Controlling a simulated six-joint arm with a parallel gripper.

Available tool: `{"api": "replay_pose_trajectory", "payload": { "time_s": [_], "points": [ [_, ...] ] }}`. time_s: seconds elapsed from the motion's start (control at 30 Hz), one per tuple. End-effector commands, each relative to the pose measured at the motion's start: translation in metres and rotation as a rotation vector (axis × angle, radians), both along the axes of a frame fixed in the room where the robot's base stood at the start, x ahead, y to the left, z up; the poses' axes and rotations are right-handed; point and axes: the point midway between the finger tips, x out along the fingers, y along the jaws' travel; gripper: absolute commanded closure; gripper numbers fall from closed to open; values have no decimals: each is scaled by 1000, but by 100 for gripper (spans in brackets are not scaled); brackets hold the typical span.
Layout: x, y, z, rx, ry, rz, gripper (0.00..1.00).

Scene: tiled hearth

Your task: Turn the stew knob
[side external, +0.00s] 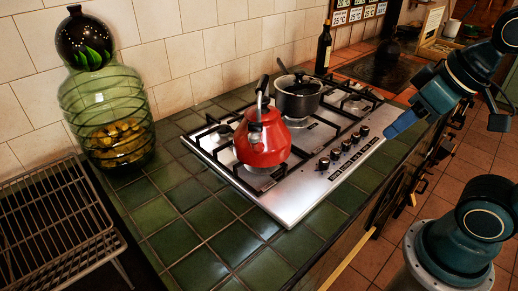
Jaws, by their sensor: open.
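A steel gas hob (300,205) is set in the green tiled counter. A row of several dark knobs (346,145) runs along its right part, near the front edge. I cannot tell which one is the stew knob. A dark pot (298,100) with a lid and handle stands on the back part of the hob. A red kettle (262,140) stands on a nearer burner. My gripper (392,130), with blue fingertips, is open and empty. It hangs in the air to the right of the knobs, apart from them.
A green glass jar (108,115) stands at the left by the tiled wall. A wire rack (55,230) lies at the lower left. A dark bottle (323,50) stands behind the hob. Green counter tiles (205,245) in front of the hob are bare.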

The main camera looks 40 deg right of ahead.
Motion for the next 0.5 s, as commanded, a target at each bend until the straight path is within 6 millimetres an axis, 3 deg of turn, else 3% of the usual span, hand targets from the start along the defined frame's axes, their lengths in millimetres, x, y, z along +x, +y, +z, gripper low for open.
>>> {"api": "replay_pose_trajectory", "payload": {
  "time_s": [0.27, 0.3, 0.5],
  "points": [
    [0, 0, 0, 0, 0, 0, 54],
    [0, 0, 0, 0, 0, 0, 48],
    [4, -1, 0, 3, 9, -12, 48]
  ]
}}
